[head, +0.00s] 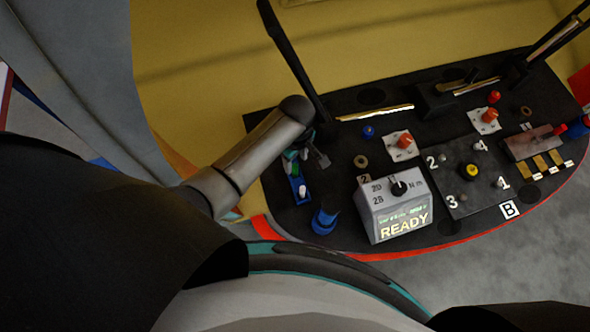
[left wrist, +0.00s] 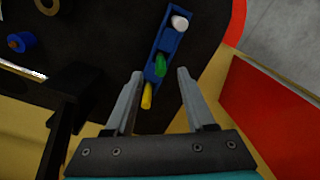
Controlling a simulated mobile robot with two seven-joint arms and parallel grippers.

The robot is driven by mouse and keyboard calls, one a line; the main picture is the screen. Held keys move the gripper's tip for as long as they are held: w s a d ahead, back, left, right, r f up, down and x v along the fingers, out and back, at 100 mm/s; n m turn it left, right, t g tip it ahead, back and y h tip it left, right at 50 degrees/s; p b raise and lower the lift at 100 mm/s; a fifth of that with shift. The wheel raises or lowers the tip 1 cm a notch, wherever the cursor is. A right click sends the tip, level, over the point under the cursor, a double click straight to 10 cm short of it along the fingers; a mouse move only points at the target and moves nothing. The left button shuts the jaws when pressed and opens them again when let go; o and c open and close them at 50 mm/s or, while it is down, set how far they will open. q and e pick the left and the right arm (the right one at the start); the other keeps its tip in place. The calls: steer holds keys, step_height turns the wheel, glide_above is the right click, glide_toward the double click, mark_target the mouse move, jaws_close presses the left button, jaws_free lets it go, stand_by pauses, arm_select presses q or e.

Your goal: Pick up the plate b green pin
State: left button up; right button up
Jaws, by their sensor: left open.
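The green pin (left wrist: 160,65) lies in a narrow blue tray (left wrist: 169,40), between a white pin (left wrist: 180,22) and a yellow pin (left wrist: 147,96). My left gripper (left wrist: 160,73) is open and empty, with its fingertips on either side of the green pin in the left wrist view; I cannot tell the height gap. In the head view my left gripper (head: 305,152) is over the far end of the blue tray (head: 296,182), and the white pin (head: 302,191) shows at the near end. The plate marked B (head: 462,205) is to the right. My right gripper is not in view.
A grey box reading READY (head: 398,210) and a blue cup-like part (head: 324,221) stand near the tray. Orange knobs on white plates (head: 404,142) are farther back. Thin black posts (head: 290,58) rise behind. The table's red front edge (head: 400,254) is close.

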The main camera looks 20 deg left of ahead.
mark_target(295, 165)
arm_select(q)
step_height(295, 165, down, 5)
steer(key=shift+a+r+b, duration=0.15)
steer(key=shift+b, duration=0.8)
jaws_close()
